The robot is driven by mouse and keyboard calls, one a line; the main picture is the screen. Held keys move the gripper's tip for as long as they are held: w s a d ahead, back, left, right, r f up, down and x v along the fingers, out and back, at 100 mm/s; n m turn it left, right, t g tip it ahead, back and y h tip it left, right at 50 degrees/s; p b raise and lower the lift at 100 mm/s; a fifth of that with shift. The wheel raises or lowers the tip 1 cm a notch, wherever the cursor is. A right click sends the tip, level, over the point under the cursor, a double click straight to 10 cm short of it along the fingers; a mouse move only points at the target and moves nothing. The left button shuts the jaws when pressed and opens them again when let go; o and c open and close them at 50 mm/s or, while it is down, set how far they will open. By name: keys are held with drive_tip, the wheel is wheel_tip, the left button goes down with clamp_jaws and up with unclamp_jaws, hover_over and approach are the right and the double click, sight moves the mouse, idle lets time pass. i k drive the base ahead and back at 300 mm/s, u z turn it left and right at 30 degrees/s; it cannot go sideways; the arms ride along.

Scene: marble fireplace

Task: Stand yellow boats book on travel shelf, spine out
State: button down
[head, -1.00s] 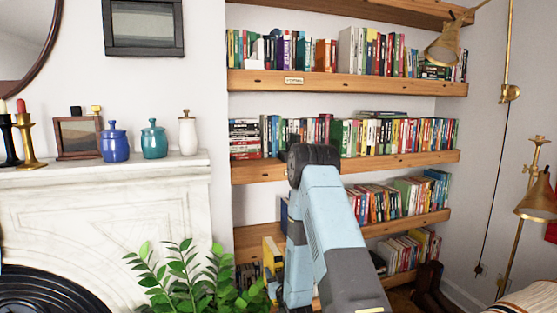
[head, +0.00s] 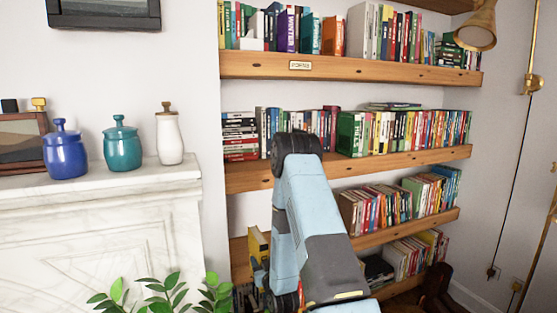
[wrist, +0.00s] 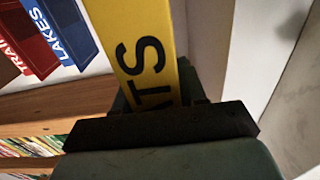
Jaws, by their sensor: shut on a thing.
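The yellow boats book (wrist: 150,50) fills the middle of the wrist view, with black letters "ATS" on the side facing me. My gripper (wrist: 160,118) is shut on its lower end. In the head view the yellow book (head: 258,243) shows upright but slightly tilted at the left end of the third shelf (head: 238,262), partly hidden by my arm. My gripper (head: 262,276) is mostly hidden there. In the wrist view a blue "LAKES" book (wrist: 66,30) and a red book (wrist: 35,50) stand left of the yellow book, apart from it. I cannot tell whether its base touches the shelf.
A white wall edge (wrist: 240,60) is close on the right in the wrist view. Other book-filled shelves (head: 330,68) are above and below. A leafy plant (head: 165,295) and the marble mantel (head: 100,185) with jars are to the left.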

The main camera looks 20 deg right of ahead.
sight(334, 155)
drive_tip(key=u, duration=0.35)
drive_tip(key=i, duration=0.3)
drive_tip(key=z, duration=2.1)
drive_tip(key=i, duration=0.5)
